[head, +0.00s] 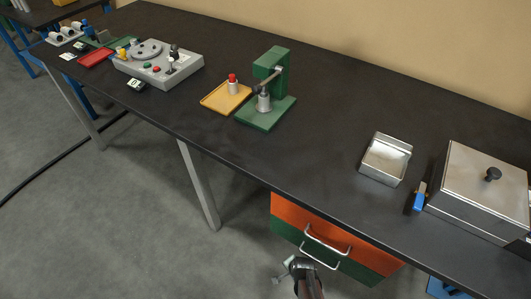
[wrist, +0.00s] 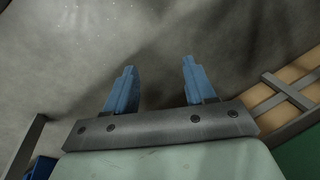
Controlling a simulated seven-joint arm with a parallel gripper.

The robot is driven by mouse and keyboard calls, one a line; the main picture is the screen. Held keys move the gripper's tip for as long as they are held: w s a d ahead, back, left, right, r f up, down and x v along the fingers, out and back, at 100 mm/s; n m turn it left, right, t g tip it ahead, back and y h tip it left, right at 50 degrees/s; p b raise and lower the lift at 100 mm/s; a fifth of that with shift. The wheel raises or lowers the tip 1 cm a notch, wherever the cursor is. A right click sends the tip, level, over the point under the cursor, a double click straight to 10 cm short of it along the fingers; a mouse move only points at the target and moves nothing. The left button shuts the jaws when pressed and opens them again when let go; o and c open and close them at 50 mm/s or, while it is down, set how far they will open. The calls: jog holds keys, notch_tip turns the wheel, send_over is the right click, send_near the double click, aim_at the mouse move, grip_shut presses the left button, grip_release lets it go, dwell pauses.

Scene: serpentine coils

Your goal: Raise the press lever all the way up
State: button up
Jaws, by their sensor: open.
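The green press (head: 272,72) stands upright on its green base near the middle of the black bench. Its press lever (head: 268,79) is a short rod at the column's front, slanting down to the left from a pale pivot; its exact angle is hard to read at this size. A grey metal cylinder (head: 264,102) stands under it on the base. My gripper (wrist: 159,64) is open and empty in the wrist view, its two blue fingers apart over grey floor. It is away from the press, which is not in the wrist view.
A yellow tray (head: 212,100) with a red-topped cylinder (head: 233,85) sits left of the press. A control box (head: 150,68) is farther left. A metal tray (head: 371,166) and lidded metal box (head: 478,205) stand right. Orange and green drawers (head: 345,244) hang below the bench's front edge.

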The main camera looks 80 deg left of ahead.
jog(key=s+a+r+n+t, duration=0.1)
jog(key=s+a+r+n, duration=0.35)
jog(key=r, duration=0.65)
jog(key=s+a+r+n+h, duration=0.1)
jog(key=s+a+r+n, duration=0.4)
jog(key=r, duration=0.7)
jog(key=s+a+r+n+t, duration=0.1)
jog(key=s+a+r, duration=0.2)
jog(key=s+r, duration=0.55)
jog(key=w+d+r+m+t, duration=0.1)
jog(key=w+d+r+t, duration=0.1)
jog(key=w+r, duration=0.35)
jog(key=w+d+r+m+t, duration=0.1)
jog(key=w+r+t, duration=0.15)
jog(key=r, duration=0.55)
jog(key=w+d+r+m+t, duration=0.1)
jog(key=w+d+r+t, duration=0.15)
jog(key=r, duration=0.45)
jog(key=n+t+y, duration=0.2)
jog(key=y, duration=1)
send_near(254, 91)
jog(key=shift+m, duration=0.25)
jog(key=x, duration=1.3)
jog(key=shift+r, duration=0.1)
jog(key=shift+d, duration=0.1)
